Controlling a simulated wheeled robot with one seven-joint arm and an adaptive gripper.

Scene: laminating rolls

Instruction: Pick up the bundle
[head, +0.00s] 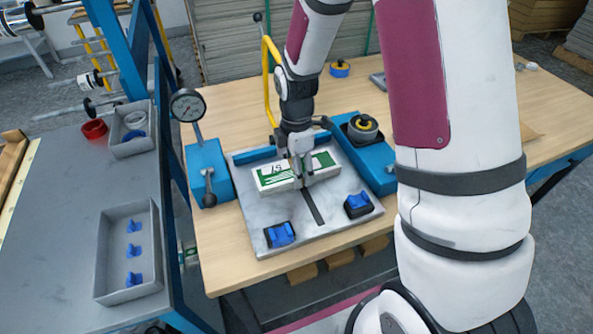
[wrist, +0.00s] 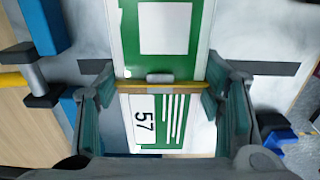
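The bundle (head: 275,178) is a flat white and green block with a printed label. It lies on the grey metal plate (head: 258,232), and in the wrist view the bundle (wrist: 170,62) shows "57" and a yellow strip across its middle. My gripper (head: 302,180) points down over the middle of the bundle. In the wrist view its fingers (wrist: 160,88) stand on either side of the bundle, at the ends of the yellow strip. The pads look very near its edges, but I cannot tell whether they press on it. The fingers hide part of the bundle in the head view.
Two blue-black clamps (head: 279,235) (head: 357,204) sit on the plate's front corners. A blue gauge stand (head: 208,172) is left of the plate, and a blue block with a yellow-black knob (head: 362,128) is at right. Grey trays (head: 128,250) stand on the left table.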

